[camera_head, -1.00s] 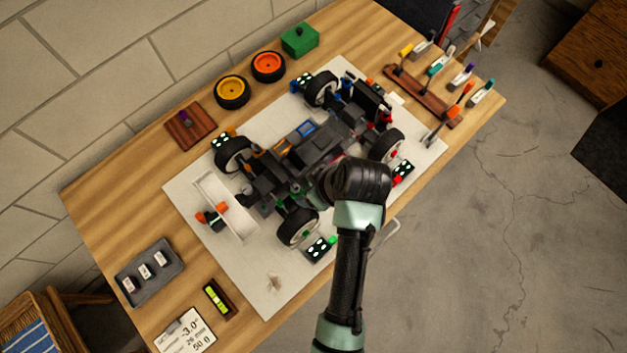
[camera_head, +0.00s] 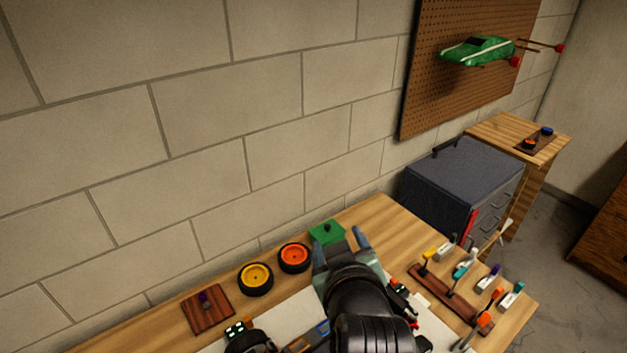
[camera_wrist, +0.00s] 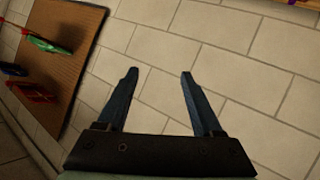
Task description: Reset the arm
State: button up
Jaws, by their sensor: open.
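My gripper (camera_head: 341,246) is open and empty in the head view, raised over the back part of the workbench (camera_head: 385,215) with its fingers toward the wall. In the wrist view my gripper (camera_wrist: 160,75) has its two blue fingers spread, with only the block wall (camera_wrist: 235,55) between and beyond them. My arm hides most of the RC car; one black wheel (camera_head: 250,342) and a few small parts show at the bottom edge of the head view.
A yellow-rimmed wheel (camera_head: 255,279), an orange-rimmed wheel (camera_head: 294,257) and a green box (camera_head: 326,233) stand along the bench's back. A tool rack (camera_head: 450,296) is at right. A dark cabinet (camera_head: 462,180) and a pegboard (camera_head: 455,60) with a green car body (camera_head: 478,50) lie beyond.

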notch_tip(320, 180, up, 14)
jog(key=a+m+t, duration=0.1)
jog(key=t, duration=0.3)
jog(key=s+a+r+m+t, duration=0.1)
jog(key=s+r+t, duration=0.2)
jog(key=r, duration=0.5)
jog(key=s+a+r+m+t, duration=0.1)
jog(key=s+r+t, duration=0.3)
jog(key=r, duration=0.5)
jog(key=s+r+m+t+b, duration=0.1)
jog(key=s+r+t, duration=0.2)
jog(key=s+r, duration=0.3)
notch_tip(320, 180, up, 3)
jog(key=shift+s+a+r+m+h, duration=0.1)
jog(key=shift+s+a+m+h, duration=0.2)
jog(key=shift+s+a+m, duration=0.1)
jog(key=shift+w, duration=0.1)
